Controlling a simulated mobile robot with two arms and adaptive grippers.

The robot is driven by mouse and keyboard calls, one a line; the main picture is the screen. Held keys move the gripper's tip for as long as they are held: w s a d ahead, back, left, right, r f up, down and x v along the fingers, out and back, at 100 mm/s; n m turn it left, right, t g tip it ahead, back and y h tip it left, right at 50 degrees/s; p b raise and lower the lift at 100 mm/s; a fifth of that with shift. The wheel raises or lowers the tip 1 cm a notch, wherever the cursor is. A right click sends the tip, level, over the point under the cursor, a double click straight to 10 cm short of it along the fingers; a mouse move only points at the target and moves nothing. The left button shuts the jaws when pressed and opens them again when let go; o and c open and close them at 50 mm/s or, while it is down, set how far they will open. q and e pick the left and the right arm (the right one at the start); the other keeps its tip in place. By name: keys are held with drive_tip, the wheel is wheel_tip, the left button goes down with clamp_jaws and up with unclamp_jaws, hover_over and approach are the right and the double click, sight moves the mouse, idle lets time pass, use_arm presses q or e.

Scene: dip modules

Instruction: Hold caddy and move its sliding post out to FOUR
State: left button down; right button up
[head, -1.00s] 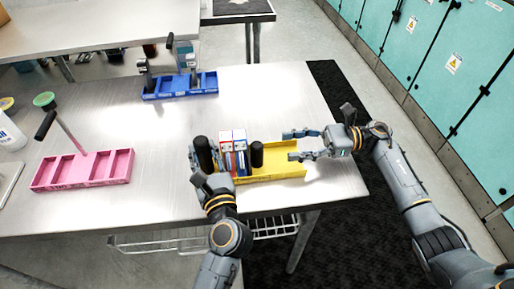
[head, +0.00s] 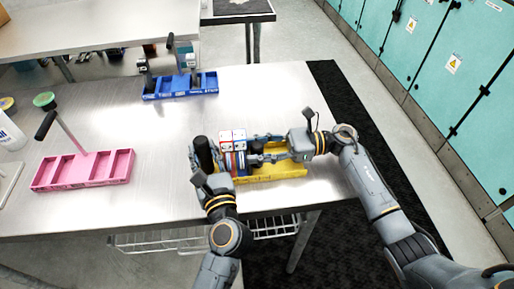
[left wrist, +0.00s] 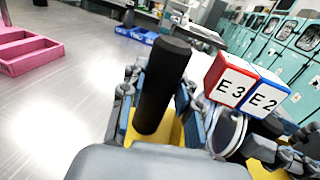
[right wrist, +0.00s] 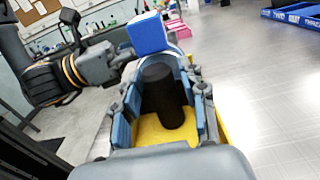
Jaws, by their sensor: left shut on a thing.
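The yellow caddy (head: 290,172) sits near the table's front edge. A black upright post (head: 202,148) stands at its left end, and my left gripper (left wrist: 158,105) is shut on it. The other black post (right wrist: 160,92) stands further right in the caddy, partly hidden in the head view. My right gripper (right wrist: 164,108) is open, with its fingers on either side of that post and small gaps showing. Red and blue modules marked E3 (left wrist: 230,85) and E2 (left wrist: 264,98) stand between the posts. The caddy's number marks cannot be read.
A pink caddy (head: 85,170) with a slanted handle is at the left. A blue caddy (head: 180,86) with upright posts is at the back. The table (head: 275,95) is clear behind the yellow caddy. Its right edge is close to my right arm.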

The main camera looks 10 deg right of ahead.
clamp_jaws()
drive_tip(key=shift+d, duration=2.6)
drive_tip(key=shift+o, duration=2.1)
unclamp_jaws()
drive_tip(key=shift+a, duration=0.1)
drive_tip(key=d, duration=1.2)
